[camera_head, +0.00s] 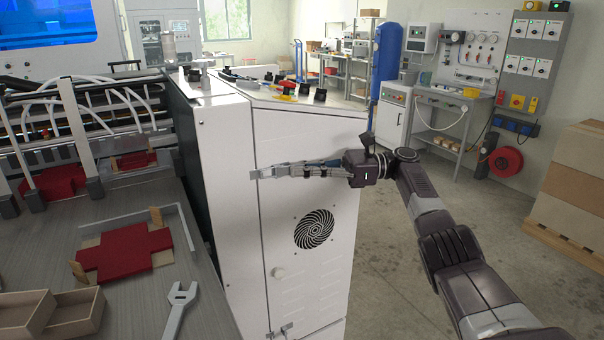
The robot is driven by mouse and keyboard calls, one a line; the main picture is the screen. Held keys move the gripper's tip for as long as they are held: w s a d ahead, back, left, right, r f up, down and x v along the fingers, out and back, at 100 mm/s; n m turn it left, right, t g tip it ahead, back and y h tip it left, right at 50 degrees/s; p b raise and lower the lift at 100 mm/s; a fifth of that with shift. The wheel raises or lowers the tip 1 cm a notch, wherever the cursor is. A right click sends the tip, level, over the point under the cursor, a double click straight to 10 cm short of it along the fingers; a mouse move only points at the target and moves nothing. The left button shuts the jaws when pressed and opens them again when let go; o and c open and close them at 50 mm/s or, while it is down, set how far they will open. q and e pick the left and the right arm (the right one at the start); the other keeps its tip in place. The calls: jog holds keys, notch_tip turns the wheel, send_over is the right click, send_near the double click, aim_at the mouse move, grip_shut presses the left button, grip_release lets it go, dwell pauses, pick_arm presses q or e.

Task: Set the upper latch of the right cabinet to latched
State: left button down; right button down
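The right cabinet (290,220) is a white metal housing with a shut front door, a round black vent and a small round knob. Its upper latch (254,175) is a small metal piece at the door's left edge, mostly hidden by my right gripper. My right gripper (275,171) reaches in from the right, its fingers lying almost level across the upper door with the tips at the latch. Whether they touch or grip it I cannot tell. A lower latch (283,331) shows near the bottom of the door. My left gripper is out of view.
Tools lie on the cabinet top. Stacked boxes (570,185) stand at far right. The floor right of the cabinet is clear.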

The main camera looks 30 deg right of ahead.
jog(key=shift+w+r, duration=0.1)
jog(key=shift+r, duration=0.05)
jog(key=c, duration=2.2)
grip_release()
jog(key=shift+c, duration=0.2)
jog(key=shift+o, duration=0.3)
